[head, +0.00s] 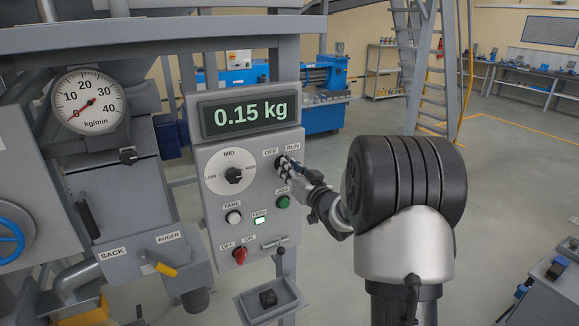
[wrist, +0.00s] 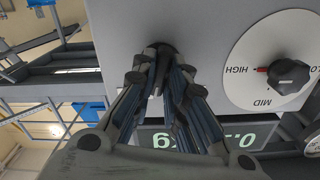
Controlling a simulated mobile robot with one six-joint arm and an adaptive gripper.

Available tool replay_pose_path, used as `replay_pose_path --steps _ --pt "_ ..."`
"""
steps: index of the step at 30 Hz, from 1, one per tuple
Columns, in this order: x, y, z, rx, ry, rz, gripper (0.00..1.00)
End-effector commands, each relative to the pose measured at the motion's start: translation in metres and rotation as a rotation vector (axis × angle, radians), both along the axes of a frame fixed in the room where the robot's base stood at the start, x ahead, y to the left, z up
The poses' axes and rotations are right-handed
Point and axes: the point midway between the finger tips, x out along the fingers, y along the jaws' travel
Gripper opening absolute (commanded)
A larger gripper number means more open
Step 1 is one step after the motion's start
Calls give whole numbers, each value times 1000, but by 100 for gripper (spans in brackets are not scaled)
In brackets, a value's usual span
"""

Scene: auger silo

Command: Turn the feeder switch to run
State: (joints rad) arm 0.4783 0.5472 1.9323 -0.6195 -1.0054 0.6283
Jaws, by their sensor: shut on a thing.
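The feeder switch (head: 281,161) is a small dark knob under the OFF and RUN labels, at the upper right of the grey control panel (head: 215,237). My gripper (head: 287,168) reaches it from the right and is shut on it. In the wrist view, the fingertips of my gripper (wrist: 165,62) close around the dark knob of the switch (wrist: 165,46) against the panel face. The fingers cover most of the knob, so I cannot tell which label it points to. The display (head: 249,114) reads 0.15 kg.
The LOW-MID-HIGH dial (head: 234,175) is left of the switch; its red mark faces HIGH in the wrist view. The green JOG button (head: 282,201) is just below my gripper. A lit FEED lamp (head: 259,220) and a red OFF/ON knob (head: 240,255) are lower.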

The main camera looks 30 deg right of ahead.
Motion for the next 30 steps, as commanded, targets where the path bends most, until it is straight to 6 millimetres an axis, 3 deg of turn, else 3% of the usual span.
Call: replay_pose_path --steps 12,30 --pt "0 0 0 230 9 -1 0" --pt "0 0 -1 280 10 -1 0"
